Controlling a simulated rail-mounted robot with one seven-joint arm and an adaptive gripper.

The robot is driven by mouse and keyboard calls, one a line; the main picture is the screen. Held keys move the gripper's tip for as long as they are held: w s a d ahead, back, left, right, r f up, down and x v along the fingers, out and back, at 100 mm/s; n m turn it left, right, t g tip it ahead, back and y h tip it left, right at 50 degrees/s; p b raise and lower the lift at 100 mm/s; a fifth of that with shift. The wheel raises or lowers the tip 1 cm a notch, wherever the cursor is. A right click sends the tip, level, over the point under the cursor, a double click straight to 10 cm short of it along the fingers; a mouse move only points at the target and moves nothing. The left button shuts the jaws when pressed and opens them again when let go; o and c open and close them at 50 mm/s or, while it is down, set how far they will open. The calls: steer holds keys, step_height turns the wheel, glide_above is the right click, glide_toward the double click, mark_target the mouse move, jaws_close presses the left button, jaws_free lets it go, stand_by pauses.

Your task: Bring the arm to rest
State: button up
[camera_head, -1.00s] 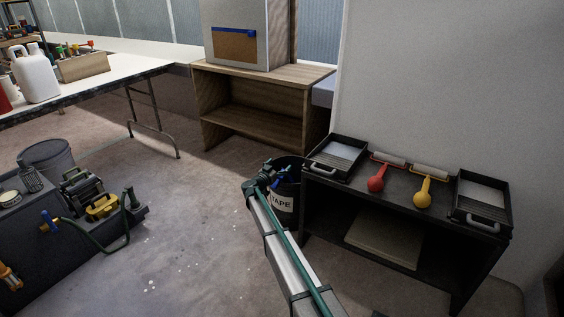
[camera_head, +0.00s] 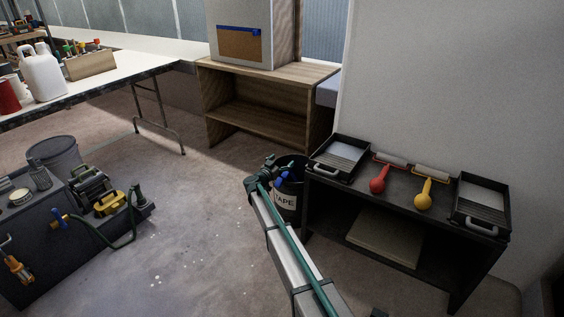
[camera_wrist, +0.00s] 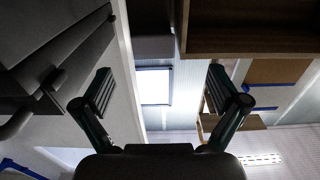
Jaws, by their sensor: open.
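My arm (camera_head: 284,245) reaches forward from the bottom of the head view. Its dark green end is beside the black tape bucket (camera_head: 288,203), overlapping it in the picture; I cannot tell whether they touch. In the wrist view my gripper (camera_wrist: 160,90) is open, with its two dark green fingers wide apart and nothing between them. The fingers cannot be told apart clearly in the head view.
A black shelf unit (camera_head: 335,245) with trays, a red roller (camera_head: 378,185) and a yellow roller (camera_head: 423,200) stands close right. A wooden shelf (camera_head: 255,123) stands behind. A dark tool bench (camera_head: 40,255) is left; open floor (camera_head: 185,230) lies between.

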step_height(320, 180, up, 2)
steer(key=shift+p, duration=0.75)
